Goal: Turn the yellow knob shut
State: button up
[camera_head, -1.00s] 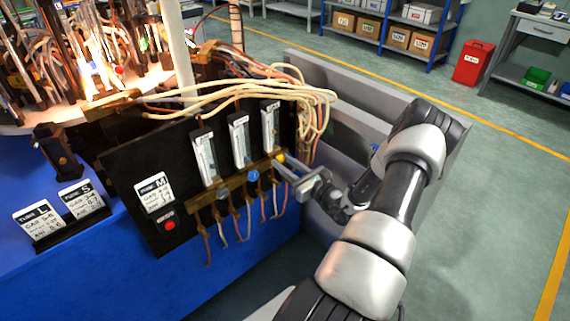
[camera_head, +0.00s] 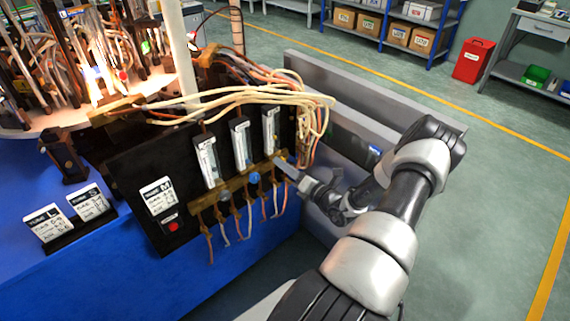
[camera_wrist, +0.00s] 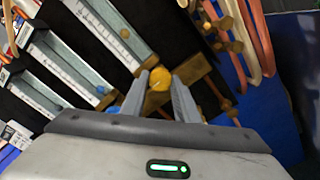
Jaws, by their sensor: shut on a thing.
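The yellow knob (camera_wrist: 160,79) shows in the wrist view, between the tips of my gripper (camera_wrist: 161,84), whose two fingers are shut on it. In the head view my gripper (camera_head: 284,163) reaches the right end of the brass manifold (camera_head: 235,185), and its fingers hide the yellow knob there. The blue knob (camera_head: 254,178) sits just left of my gripper, and a grey knob (camera_head: 226,193) is further left. Three upright flow meter tubes (camera_head: 240,143) stand above the manifold on the black panel (camera_head: 135,165).
Pale and orange hoses (camera_head: 250,95) loop over the panel's top right, and thin hoses hang below the manifold. A red button (camera_head: 172,226) is at the panel's lower left. Lit burners (camera_head: 98,85) glow at the upper left. Grey floor lies open at the right.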

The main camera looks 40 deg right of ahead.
jog(key=shift+m+p, duration=0.9)
jog(key=shift+m, duration=4.1)
jog(key=o, duration=1.1)
jog(key=shift+c, duration=0.2)
jog(key=shift+s, duration=0.15)
jog(key=s+d+p, duration=0.1)
jog(key=s, duration=1.6)
jog(key=shift+d, duration=0.15)
